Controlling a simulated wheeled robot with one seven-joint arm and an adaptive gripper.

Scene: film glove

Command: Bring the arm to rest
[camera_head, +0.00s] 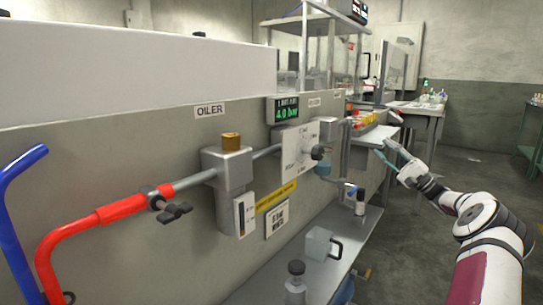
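My arm (483,225), white with dark joints and a dark red panel, reaches in from the lower right. My gripper (383,146) is at its far end, pointing left and away towards the bench line. Its two fingers, one pale and one teal, look spread apart with nothing clearly between them. It is small in the view, and I cannot tell how far it is from the shelf edge beside it.
The grey panel on the left carries an oiler (228,168), a red pipe (95,220), a blue pipe (12,215) and a pressure display (287,109). Open floor (470,172) lies right.

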